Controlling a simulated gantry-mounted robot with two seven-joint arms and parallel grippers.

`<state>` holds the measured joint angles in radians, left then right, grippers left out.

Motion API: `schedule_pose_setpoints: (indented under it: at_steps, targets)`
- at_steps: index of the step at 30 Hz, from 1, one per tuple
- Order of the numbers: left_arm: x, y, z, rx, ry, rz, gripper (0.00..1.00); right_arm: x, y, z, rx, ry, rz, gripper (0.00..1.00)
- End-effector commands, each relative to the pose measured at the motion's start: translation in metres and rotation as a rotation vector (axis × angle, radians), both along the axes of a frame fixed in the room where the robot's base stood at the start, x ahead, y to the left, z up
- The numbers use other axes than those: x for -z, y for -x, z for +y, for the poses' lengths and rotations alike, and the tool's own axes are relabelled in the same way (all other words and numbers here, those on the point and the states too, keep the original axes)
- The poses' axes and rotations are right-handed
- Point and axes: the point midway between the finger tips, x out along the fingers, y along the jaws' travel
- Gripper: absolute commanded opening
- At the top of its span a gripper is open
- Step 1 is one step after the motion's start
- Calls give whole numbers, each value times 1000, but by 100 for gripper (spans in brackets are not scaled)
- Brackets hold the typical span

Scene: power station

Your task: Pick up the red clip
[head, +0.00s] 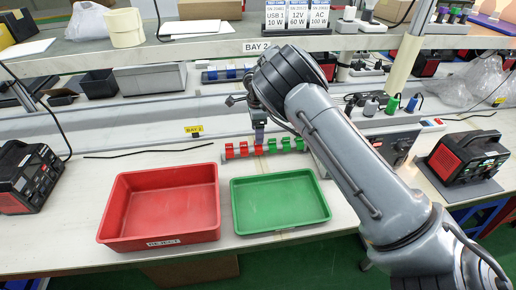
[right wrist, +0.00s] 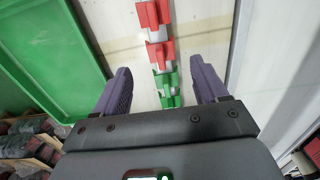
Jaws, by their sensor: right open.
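A row of small clips stands on a rail at the back of the bench. Red clips (head: 244,150) are at its left end and green clips (head: 286,144) at its right end. My right gripper (head: 259,136) points down over the middle of the row. In the right wrist view its two fingers (right wrist: 160,74) are apart, with nothing held. A green clip (right wrist: 165,86) shows between the fingers, with a red clip (right wrist: 160,54) just beyond and another red clip (right wrist: 153,14) farther up. My left gripper is not in view.
A red bin (head: 118,205) and a green tray (head: 240,208) stand in front of the clip row. Black-and-red power units sit at the left (head: 30,180) and right (head: 465,160). A shelf (head: 200,50) runs above the back of the bench.

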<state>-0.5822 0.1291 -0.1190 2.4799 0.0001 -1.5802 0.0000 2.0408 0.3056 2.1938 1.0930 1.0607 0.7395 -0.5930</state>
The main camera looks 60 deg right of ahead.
Motion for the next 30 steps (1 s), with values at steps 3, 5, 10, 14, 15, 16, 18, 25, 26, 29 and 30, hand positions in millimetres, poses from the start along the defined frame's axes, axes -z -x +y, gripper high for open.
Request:
schedule_pose_setpoints:
  at_steps: [3,5,10,14,15,16,18,25,26,29,30]
  targets:
    - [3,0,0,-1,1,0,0,6,0,0,-1,0,0,72]
    - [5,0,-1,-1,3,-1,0,10,1,0,-1,0,0,72]
    - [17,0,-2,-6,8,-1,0,30,2,0,1,-1,1,72]
    - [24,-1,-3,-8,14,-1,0,46,3,0,0,-2,1,72]
    - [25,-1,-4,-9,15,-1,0,50,3,0,1,-1,1,72]
    - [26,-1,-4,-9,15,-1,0,52,3,-1,1,0,0,72]
    - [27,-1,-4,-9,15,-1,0,55,3,-1,0,-1,-1,72]
    - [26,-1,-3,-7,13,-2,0,55,3,0,-1,-1,-1,71]
    - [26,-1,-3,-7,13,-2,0,55,3,0,0,-1,-1,66]
    - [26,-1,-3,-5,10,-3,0,55,3,0,0,0,0,51]
    - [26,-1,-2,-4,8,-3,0,55,3,0,0,0,0,45]
